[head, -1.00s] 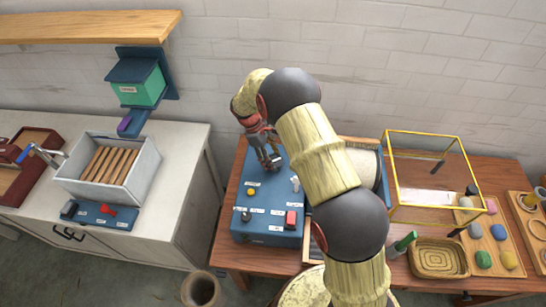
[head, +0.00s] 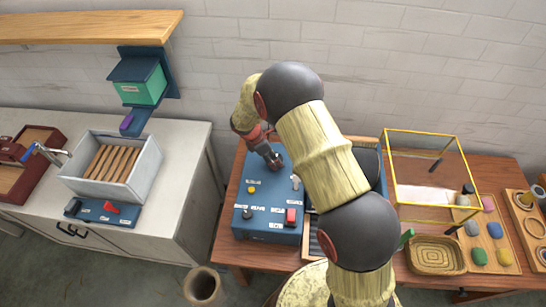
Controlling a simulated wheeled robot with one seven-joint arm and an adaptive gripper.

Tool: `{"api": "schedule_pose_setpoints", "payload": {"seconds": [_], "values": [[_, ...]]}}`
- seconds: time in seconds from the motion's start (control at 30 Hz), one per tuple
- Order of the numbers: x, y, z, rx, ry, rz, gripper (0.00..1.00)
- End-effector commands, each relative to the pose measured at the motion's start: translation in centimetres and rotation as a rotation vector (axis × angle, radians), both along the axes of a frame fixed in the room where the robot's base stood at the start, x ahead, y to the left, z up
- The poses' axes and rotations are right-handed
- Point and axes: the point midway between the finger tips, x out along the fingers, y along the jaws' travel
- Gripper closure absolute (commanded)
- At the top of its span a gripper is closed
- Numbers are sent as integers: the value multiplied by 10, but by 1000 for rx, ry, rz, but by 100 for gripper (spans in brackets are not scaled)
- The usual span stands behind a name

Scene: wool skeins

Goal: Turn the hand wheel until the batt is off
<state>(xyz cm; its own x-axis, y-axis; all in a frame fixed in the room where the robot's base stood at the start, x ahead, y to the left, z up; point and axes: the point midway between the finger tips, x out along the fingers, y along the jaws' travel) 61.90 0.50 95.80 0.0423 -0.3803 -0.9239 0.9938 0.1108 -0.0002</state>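My gripper (head: 273,160) is over the back edge of the blue control box (head: 265,183), pointing down. Its fingers are small and dark here, and I cannot tell whether they are open or shut. I cannot make out the hand wheel; my gripper and arm cover part of that area. Right of the box, partly behind my arm, a dark grey surface (head: 367,162) shows in a blue frame, perhaps the carding drum. No pale batt shows on its visible part. A whitish sheet (head: 428,195) lies inside the yellow-edged clear case (head: 472,168); I cannot tell whether it is the batt.
The box bears a yellow button (head: 251,190), a black knob (head: 247,213), a red switch (head: 291,216) and a pale lever (head: 295,182). A woven basket (head: 437,256) and a board of coloured balls (head: 510,268) stand right. A slatted grey bin (head: 147,170) stands on the left counter.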

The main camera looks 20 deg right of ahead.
Motion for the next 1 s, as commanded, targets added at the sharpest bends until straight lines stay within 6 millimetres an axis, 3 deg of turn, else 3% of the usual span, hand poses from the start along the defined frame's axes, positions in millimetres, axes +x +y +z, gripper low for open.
{"api": "schedule_pose_setpoints", "payload": {"seconds": [0.5,0.53,0.83,1.0], "values": [[0,0,0,0,-2,20,72],[0,0,0,0,-2,20,46],[0,0,0,0,-1,20,29],[0,0,0,0,-1,20,28]]}}
